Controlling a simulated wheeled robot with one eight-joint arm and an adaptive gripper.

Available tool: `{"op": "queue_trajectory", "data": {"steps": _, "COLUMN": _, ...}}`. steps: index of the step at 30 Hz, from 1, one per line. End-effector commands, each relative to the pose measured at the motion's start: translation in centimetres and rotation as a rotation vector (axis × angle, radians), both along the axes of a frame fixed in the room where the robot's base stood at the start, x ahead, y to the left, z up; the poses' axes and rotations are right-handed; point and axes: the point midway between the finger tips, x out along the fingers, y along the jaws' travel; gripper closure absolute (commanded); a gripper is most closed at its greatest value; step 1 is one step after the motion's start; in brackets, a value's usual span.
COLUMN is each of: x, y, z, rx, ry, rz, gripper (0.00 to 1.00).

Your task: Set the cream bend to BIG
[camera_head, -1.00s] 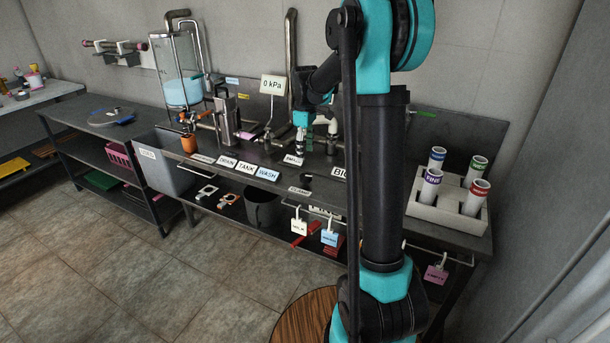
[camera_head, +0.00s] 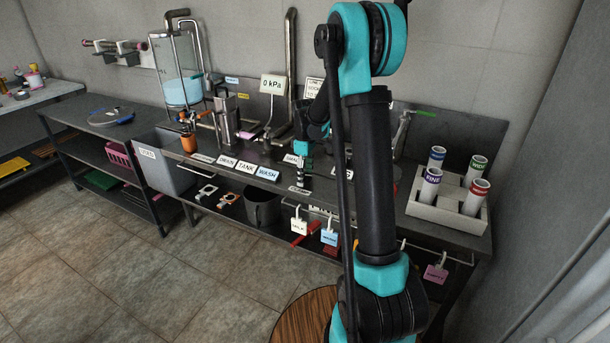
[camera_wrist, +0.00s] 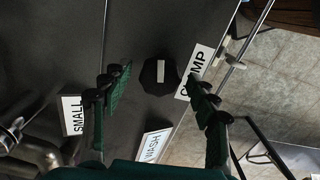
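My gripper (camera_head: 302,183) is open and points down over the bench's front edge. In the wrist view its fingers (camera_wrist: 160,78) stand on either side of a black octagonal knob (camera_wrist: 160,88) with a white bar; I see no contact. The knob lies beside the CLAMP label (camera_wrist: 190,80). The BIG label (camera_head: 345,173) is partly hidden behind my arm. The SMALL label (camera_wrist: 73,115) lies left of the gripper, near metal pipework (camera_wrist: 42,148). I cannot tell whether this pipework is the cream bend; my arm hides much of that area in the head view.
A WASH label (camera_wrist: 153,145) lies near the knob. A 0 kPa sign (camera_head: 272,85) and an upright pipe (camera_head: 291,60) stand behind. A white rack (camera_head: 448,211) of labelled tubes is on the right. Tags hang from the front rail (camera_wrist: 233,66).

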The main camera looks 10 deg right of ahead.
Motion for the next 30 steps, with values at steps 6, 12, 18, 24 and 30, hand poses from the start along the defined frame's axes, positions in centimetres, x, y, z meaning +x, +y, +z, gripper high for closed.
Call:
{"op": "queue_trajectory", "data": {"steps": 6, "x": 0.0, "y": 0.0, "z": 0.02, "rx": 0.0, "ry": 0.0, "rz": 0.0, "gripper": 0.68}}
{"op": "queue_trajectory", "data": {"steps": 12, "x": 0.0, "y": 0.0, "z": 0.03, "rx": 0.0, "ry": 0.0, "rz": 0.0, "gripper": 0.93}}
{"op": "queue_trajectory", "data": {"steps": 18, "x": 0.0, "y": 0.0, "z": 0.03, "rx": 0.0, "ry": 0.0, "rz": 0.0, "gripper": 1.0}}
{"op": "queue_trajectory", "data": {"steps": 24, "x": 0.01, "y": -0.01, "z": 0.04, "rx": 0.0, "ry": 0.0, "rz": -0.018, "gripper": 1.0}}
{"op": "queue_trajectory", "data": {"steps": 30, "x": 0.03, "y": -0.01, "z": 0.04, "rx": 0.0, "ry": 0.0, "rz": -0.1, "gripper": 1.0}}
